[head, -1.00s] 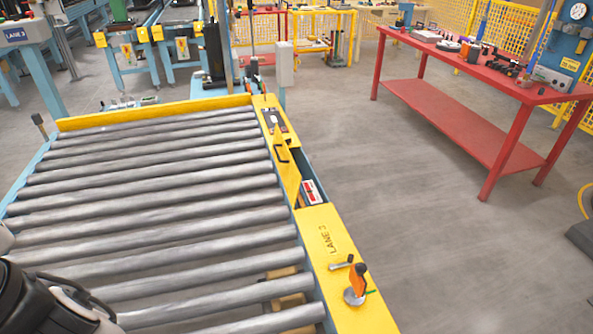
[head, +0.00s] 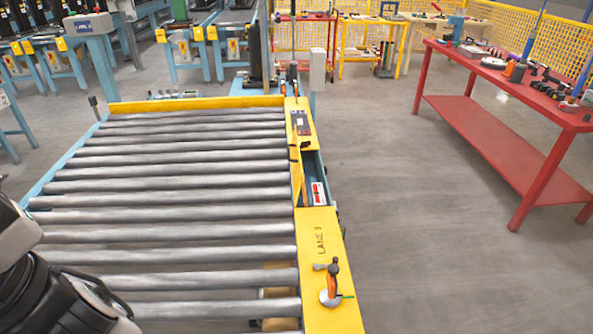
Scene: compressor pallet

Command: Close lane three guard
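The lane three guard shows in the head view as a yellow hinged flap (head: 297,181) on the right rail of the roller conveyor. It stands raised at a steep angle, with a dark handle near its top. Beside it the rail is open, and a red and white part (head: 318,193) shows inside. My gripper is out of view; only dark and white links of my own arm show at the lower left.
An orange-handled tool (head: 331,285) and a small metal tool lie on the near rail cover. Grey rollers (head: 180,203) fill the conveyor bed. A red table (head: 500,150) with several tools stands at the right. Grey floor (head: 410,250) between is clear.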

